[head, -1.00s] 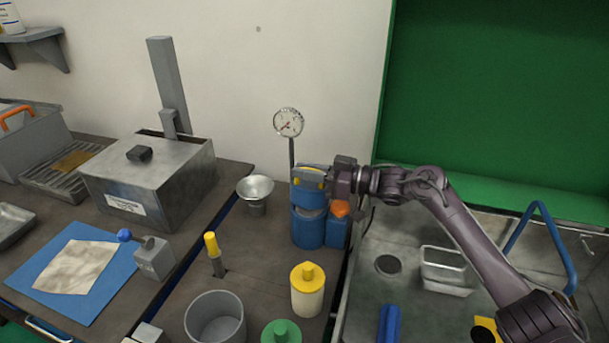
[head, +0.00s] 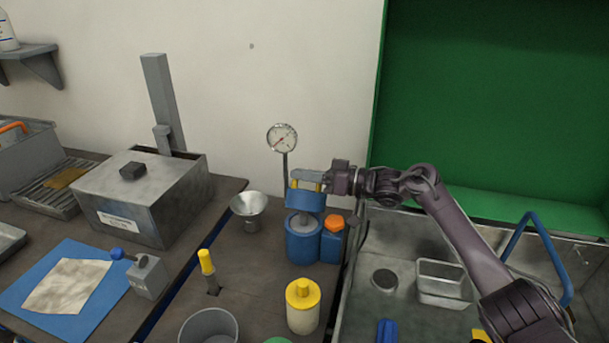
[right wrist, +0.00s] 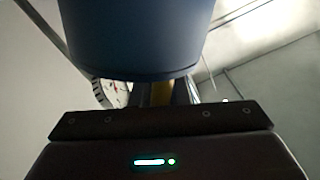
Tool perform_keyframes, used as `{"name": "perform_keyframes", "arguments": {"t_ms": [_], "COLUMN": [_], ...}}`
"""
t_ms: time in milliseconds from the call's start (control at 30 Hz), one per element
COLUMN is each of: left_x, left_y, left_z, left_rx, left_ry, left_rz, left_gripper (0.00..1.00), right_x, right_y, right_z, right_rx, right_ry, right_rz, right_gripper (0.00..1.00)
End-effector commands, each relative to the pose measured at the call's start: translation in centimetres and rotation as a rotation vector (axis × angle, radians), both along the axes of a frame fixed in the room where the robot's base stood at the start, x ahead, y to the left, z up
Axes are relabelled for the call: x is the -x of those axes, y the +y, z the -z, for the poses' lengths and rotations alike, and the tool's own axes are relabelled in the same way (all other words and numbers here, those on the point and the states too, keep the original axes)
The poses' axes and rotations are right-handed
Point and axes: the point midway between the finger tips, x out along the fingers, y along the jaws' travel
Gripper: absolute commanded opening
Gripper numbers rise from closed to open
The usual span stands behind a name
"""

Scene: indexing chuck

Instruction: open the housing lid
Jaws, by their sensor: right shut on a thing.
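My right gripper (head: 308,180) is shut on a blue lid (head: 306,200) with yellow parts at its top. The lid is above the round blue housing (head: 302,246), with a grey part (head: 302,224) showing in the gap between them. In the right wrist view the blue lid (right wrist: 137,35) fills the top middle, close to the camera. A yellow piece (right wrist: 162,93) shows between the fingers there. My left gripper is not in view.
A dial gauge (head: 282,138) on a post stands behind the housing. A blue container with an orange cap (head: 333,224) is close at its right. A metal funnel (head: 249,206) stands left, a yellow-capped jar (head: 303,309) in front. A metal box (head: 144,206) is farther left.

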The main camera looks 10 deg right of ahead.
Motion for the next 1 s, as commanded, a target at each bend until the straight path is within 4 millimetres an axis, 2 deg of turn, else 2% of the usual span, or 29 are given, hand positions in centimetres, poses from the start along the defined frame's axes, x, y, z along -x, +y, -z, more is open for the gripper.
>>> {"name": "perform_keyframes", "arguments": {"t_ms": [67,100,200,233,567,1000], "left_x": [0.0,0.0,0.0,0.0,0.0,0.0], "left_y": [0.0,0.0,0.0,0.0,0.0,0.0], "left_z": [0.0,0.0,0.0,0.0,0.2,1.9], "left_rx": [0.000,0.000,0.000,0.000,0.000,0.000], "left_ry": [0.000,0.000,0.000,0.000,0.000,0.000], "left_rz": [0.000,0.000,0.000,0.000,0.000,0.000], "left_gripper": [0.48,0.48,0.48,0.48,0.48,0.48], "right_x": [-0.2,-0.2,-0.1,-0.1,0.1,2.6], "right_y": [-0.2,-0.2,-0.1,-0.1,-0.6,-6.7], "right_z": [-0.2,-0.2,-0.2,-0.2,0.1,0.2], "right_rx": [-0.002,-0.002,-0.001,-0.001,0.000,0.000], "right_ry": [-0.008,-0.007,-0.006,-0.006,-0.002,-0.003], "right_rz": [0.006,0.007,0.005,0.005,0.004,0.005], "right_gripper": [0.00,0.20,0.33,0.34,0.34,0.34]}}
